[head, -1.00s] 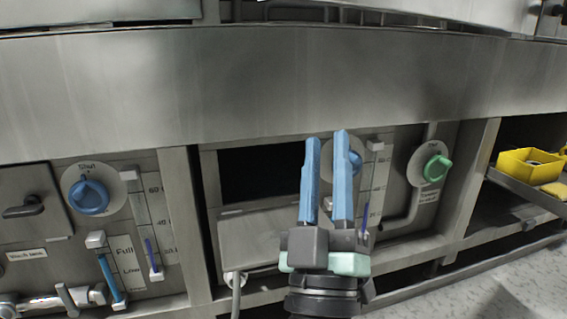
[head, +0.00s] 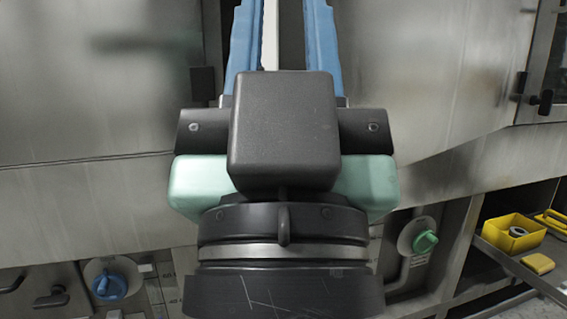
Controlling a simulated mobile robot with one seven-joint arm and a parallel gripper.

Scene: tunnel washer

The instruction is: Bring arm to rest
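My gripper (head: 283,30) fills the middle of the head view, close to the camera and pointing up. Its two blue fingers stand apart with a clear gap between them, and I see nothing held there. The fingertips are cut off by the top edge of the picture. The gripper's dark body hides much of the steel washer front (head: 100,110) behind it.
A blue knob (head: 110,287) is low at the left and a green knob (head: 425,243) low at the right. A pull-out shelf at the right holds a yellow bin (head: 512,238) and a yellow block (head: 538,264). Door handles stick out at the upper right.

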